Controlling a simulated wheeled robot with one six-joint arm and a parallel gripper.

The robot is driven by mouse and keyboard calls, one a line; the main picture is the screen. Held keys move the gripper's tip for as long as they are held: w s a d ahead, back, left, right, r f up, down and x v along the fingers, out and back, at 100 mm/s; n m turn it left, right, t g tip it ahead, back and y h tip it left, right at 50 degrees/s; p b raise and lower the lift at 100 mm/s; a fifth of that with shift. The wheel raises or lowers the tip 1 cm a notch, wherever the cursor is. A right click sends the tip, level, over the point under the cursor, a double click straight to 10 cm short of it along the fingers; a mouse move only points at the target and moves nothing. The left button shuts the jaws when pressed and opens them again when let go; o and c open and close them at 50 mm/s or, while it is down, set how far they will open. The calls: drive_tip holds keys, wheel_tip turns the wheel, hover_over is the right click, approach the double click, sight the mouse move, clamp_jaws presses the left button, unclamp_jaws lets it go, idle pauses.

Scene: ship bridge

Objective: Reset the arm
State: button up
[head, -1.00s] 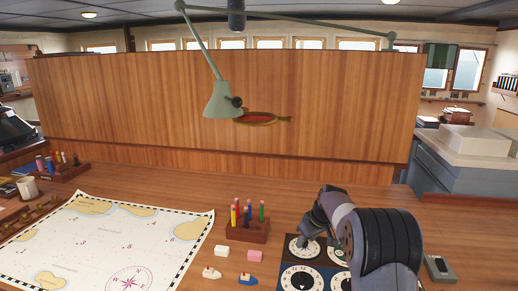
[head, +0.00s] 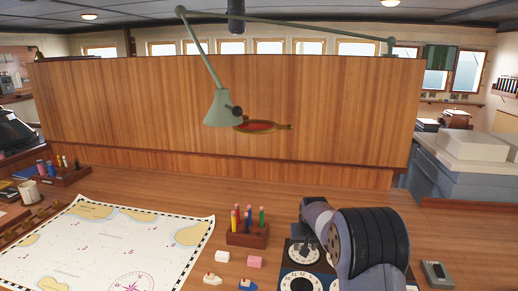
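My arm (head: 368,245) rises at the lower right of the head view, with its large dark ribbed joint nearest the camera. Its far end bends down over a panel with round white dials (head: 303,256) on the wooden desk. My gripper (head: 304,240) shows only as a small dark shape above the upper dial, partly covered by my own arm. I cannot tell whether its fingers are apart or closed, or whether it touches the panel. I see nothing held.
A pen block (head: 247,236) stands left of my arm, with small erasers and toy boats (head: 212,279) before it. A chart (head: 105,245) covers the desk's left. A grey device (head: 436,273) lies right. A lamp (head: 222,108) hangs before the wooden panel (head: 330,110).

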drive_tip(key=shift+m, duration=0.4)
drive_tip(key=shift+r, duration=0.15)
drive_tip(key=shift+v, duration=0.8)
drive_tip(key=shift+s+a, duration=0.1)
